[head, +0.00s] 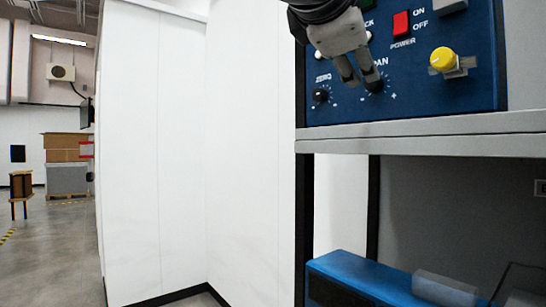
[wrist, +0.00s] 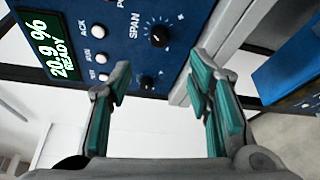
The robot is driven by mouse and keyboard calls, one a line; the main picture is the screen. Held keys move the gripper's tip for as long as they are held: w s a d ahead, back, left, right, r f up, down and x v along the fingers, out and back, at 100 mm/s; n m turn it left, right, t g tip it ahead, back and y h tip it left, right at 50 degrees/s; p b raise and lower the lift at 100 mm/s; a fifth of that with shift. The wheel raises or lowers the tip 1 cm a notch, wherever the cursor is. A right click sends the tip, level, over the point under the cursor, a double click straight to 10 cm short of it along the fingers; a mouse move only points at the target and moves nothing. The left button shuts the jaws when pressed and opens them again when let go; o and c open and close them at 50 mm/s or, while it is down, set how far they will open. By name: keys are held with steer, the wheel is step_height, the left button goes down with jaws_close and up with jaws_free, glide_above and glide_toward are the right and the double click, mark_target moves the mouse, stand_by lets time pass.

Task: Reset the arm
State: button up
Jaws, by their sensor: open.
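My gripper (head: 362,82) is in front of the blue analyser panel (head: 440,92) in the head view, overlapping the area of the SPAN knob. In the wrist view my gripper (wrist: 163,95) has its two green-padded fingers spread apart with nothing between them. Beyond the fingers are the black SPAN knob (wrist: 160,36) and a second dark knob (wrist: 149,82). The green display (wrist: 55,45) reads "20.9 %" and "READY". In the head view the ZERO knob (head: 320,95), a red power switch (head: 401,23) and a yellow knob (head: 443,59) show on the panel.
The analyser stands on a grey shelf (head: 420,133). A blue unit (head: 360,278) sits on the level below. White wall panels (head: 180,150) stand to the left. Boxes on a pallet (head: 67,180) are far back on open floor (head: 60,250).

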steer(key=s+d+f+m+g+y+p, duration=0.1)
steer(key=s+d+f+m+g, duration=0.15)
steer(key=f, duration=0.55)
steer(key=s+d+f+m+g+y+p, duration=0.2)
steer(key=s+d+f, duration=0.15)
steer(key=f, duration=0.35)
steer(key=s+d+f+m+g+y+p, duration=0.1)
steer(key=s+d+f+m+g, duration=0.15)
steer(key=f, duration=0.55)
steer(key=s+a+f+m+g+y+p, duration=0.2)
steer(key=s+f+m+y, duration=0.3)
steer(key=s+f, duration=0.8)
steer(key=shift+f+m+g+p, duration=0.6)
steer(key=shift+f+m, duration=0.25)
steer(key=shift+m, duration=0.15)
stand_by(1.6)
